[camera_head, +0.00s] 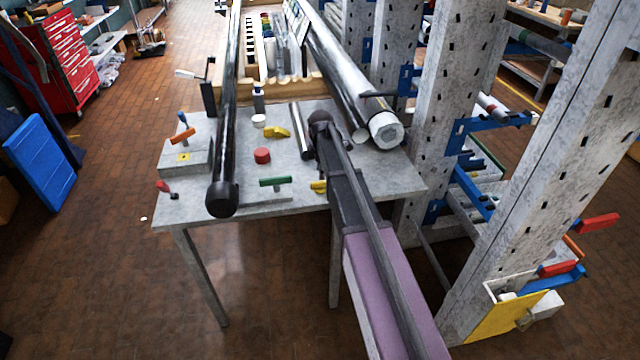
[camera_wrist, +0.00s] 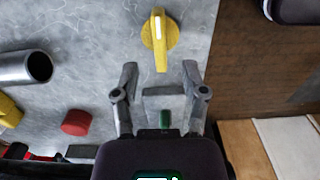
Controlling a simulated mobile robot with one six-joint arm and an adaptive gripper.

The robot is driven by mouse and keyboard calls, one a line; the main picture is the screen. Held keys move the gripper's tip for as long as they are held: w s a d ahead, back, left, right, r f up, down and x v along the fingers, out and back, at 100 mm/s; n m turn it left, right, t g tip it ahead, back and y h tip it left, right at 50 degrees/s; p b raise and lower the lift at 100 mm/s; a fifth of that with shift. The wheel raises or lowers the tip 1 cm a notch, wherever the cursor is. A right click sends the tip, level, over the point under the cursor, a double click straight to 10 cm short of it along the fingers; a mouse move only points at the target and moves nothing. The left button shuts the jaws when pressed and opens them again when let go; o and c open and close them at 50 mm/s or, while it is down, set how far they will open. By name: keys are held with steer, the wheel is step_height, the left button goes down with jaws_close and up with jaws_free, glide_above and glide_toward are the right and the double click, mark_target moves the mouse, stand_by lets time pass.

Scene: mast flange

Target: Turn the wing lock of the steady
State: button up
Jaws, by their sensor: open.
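A yellow wing-shaped knob (camera_wrist: 160,35) with a white stripe stands on the grey table top in the wrist view. Its wing points down the picture, and its lower end lies between my fingertips. In the head view a yellow knob (camera_head: 319,186) shows near the table's front edge, partly hidden by my arm. My gripper (camera_wrist: 160,67) is open, with one finger on each side and nothing held. I cannot tell how far above the knob it is. A green handle (camera_wrist: 165,118) on a grey block shows lower between the fingers, and also in the head view (camera_head: 275,181).
A red round button (camera_wrist: 76,122) and a grey tube end (camera_wrist: 28,67) lie to the left. A second yellow knob (camera_head: 276,132) is farther back. A long black bar (camera_head: 222,150) and a thick grey pipe (camera_head: 345,75) cross the table. Grey rack posts (camera_head: 455,100) stand to the right.

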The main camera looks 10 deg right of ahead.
mark_target(321, 182)
steer(key=shift+f+b, duration=3)
steer(key=shift+f, duration=0.2)
steer(key=shift+r, duration=0.1)
steer(key=shift+c, duration=0.6)
steer(key=shift+s, duration=0.1)
jaws_close()
steer(key=shift+s, duration=0.1)
